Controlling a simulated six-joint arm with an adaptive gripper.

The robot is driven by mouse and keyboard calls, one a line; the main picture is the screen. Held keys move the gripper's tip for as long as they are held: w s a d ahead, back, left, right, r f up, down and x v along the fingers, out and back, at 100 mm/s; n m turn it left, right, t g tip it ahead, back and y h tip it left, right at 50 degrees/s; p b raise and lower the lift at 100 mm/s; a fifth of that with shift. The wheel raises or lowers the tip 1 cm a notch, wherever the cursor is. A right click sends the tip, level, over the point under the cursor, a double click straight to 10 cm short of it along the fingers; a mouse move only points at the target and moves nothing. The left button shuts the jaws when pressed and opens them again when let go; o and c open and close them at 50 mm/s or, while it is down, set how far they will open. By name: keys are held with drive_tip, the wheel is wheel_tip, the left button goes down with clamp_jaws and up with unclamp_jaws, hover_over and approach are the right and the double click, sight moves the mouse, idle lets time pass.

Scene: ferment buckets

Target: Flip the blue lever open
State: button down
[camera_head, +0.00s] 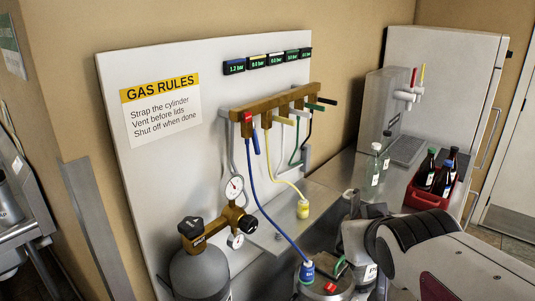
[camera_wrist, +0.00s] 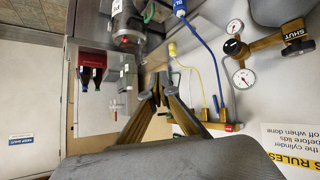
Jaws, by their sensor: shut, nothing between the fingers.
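The blue lever (camera_head: 256,140) hangs down below the left end of the brass manifold (camera_head: 275,107), near a red tag. The other levers on the manifold, yellow, white, green and black, stick out sideways. In the wrist view the blue lever (camera_wrist: 216,103) shows small beside the manifold (camera_wrist: 190,122). My gripper (camera_wrist: 157,86) is shut and empty, its dark fingertips together, apart from the lever. In the head view my arm comes in from the right, and the fingertips cannot be made out clearly.
A blue hose (camera_head: 263,208) and a yellow hose (camera_head: 285,178) hang from the manifold. A gas cylinder (camera_head: 200,272) with gauges stands at lower left. A red crate (camera_head: 428,197) of bottles and a tap dispenser (camera_head: 385,105) stand at right. Bucket lids lie low near my arm.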

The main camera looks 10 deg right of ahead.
sight(258, 143)
drive_tip(key=w+a+r+n+t+y, duration=0.1)
drive_tip(key=w+r+n+t+y, duration=0.2)
drive_tip(key=w, duration=1)
drive_tip(key=w+a+r+n+t+y, duration=0.1)
drive_tip(key=w+t+y, duration=0.3)
drive_tip(key=w, duration=0.9)
wheel_tip(258, 143, down, 7)
drive_tip(key=s+a+n+y, duration=0.2)
drive_tip(key=n+y, duration=0.3)
drive_tip(key=y, duration=0.6)
drive_tip(key=shift+s+a+r, duration=0.15)
drive_tip(key=shift+a, duration=0.15)
drive_tip(key=shift+a, duration=0.1)
drive_tip(key=shift+w+a+f+x, duration=0.15)
drive_tip(key=shift+f+x, duration=0.25)
drive_tip(key=shift+x, duration=1.7)
drive_tip(key=shift+w+a+f+x, duration=0.15)
drive_tip(key=shift+f+x, duration=0.2)
drive_tip(key=shift+x, duration=1.8)
drive_tip(key=shift+w+a+f+x, duration=0.15)
drive_tip(key=shift+f+x, duration=0.25)
drive_tip(key=shift+x, duration=1.7)
